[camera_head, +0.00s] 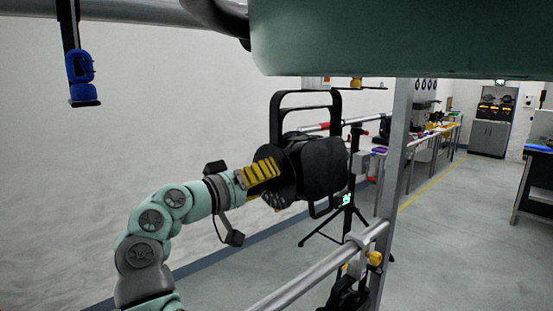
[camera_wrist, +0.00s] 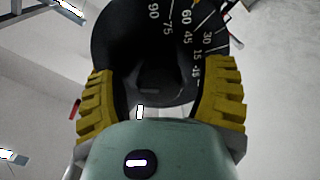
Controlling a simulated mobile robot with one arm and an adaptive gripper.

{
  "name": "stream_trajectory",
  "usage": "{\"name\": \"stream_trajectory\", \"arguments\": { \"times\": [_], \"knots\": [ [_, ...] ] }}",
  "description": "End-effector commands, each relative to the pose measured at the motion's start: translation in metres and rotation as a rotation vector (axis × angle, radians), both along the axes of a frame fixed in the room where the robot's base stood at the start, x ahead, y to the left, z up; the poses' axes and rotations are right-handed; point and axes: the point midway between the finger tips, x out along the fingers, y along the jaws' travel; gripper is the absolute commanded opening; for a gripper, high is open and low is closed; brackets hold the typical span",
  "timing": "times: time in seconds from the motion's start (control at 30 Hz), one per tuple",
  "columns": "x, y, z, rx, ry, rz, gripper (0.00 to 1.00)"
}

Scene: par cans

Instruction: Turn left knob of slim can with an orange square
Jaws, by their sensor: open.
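A black can light (camera_head: 324,163) with a square-cornered yoke stands mid-picture in the head view. A round black dial (camera_head: 287,181) is on its near side; the dial also shows in the wrist view (camera_wrist: 178,40), with white numbers and tick marks. A small orange mark shows at the top edge there; I cannot tell if it is the orange square. My gripper (camera_head: 268,170) has ridged yellow fingers and reaches the dial. In the wrist view my gripper (camera_wrist: 162,75) is open, with a finger on each side of the dial's lower part. Finger contact is unclear, and no separate knob is clear.
A metal post (camera_head: 395,150) and rail (camera_head: 318,272) stand right of the can. A blue clamp (camera_head: 80,68) hangs at the upper left. A large green shape (camera_head: 400,38) covers the top. A black tripod (camera_head: 345,200) stands behind. Workbenches line the right background.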

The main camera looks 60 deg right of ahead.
Motion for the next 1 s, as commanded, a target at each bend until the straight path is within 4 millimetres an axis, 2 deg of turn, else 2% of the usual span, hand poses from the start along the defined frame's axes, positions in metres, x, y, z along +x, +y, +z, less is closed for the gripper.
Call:
{"name": "stream_trajectory", "arguments": {
  "times": [0.37, 1.0],
  "knots": [
    [-0.0016, -0.0031, -0.0003, 0.000, -0.001, -0.001, 0.72],
    [-0.0002, -0.0025, 0.0000, 0.000, -0.001, 0.001, 0.06]
  ]
}}
